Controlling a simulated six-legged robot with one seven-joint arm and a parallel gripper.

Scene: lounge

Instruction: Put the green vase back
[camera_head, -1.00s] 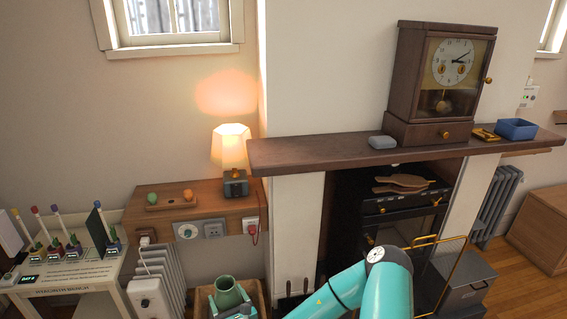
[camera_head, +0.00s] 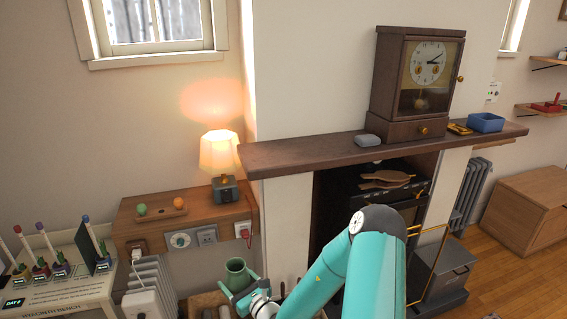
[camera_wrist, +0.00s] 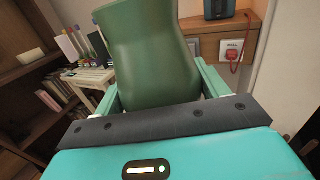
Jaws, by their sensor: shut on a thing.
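The green vase (camera_head: 237,276) is upright in the lower middle of the head view, in front of the wooden wall shelf and left of the fireplace. My gripper (camera_head: 256,300) is at its lower part. In the wrist view the vase (camera_wrist: 150,55) fills the upper middle, between the two teal fingers of my gripper (camera_wrist: 158,95), which is shut on it. The vase's base is hidden behind the gripper's dark front edge.
The mantel (camera_head: 300,155) carries a clock (camera_head: 415,85), a grey box and a blue tray (camera_head: 486,122). The wall shelf (camera_head: 190,222) holds a lit lamp (camera_head: 220,155) and a small wooden tray. A white bench (camera_head: 60,275) with potted plants stands left. A white radiator stands below the shelf.

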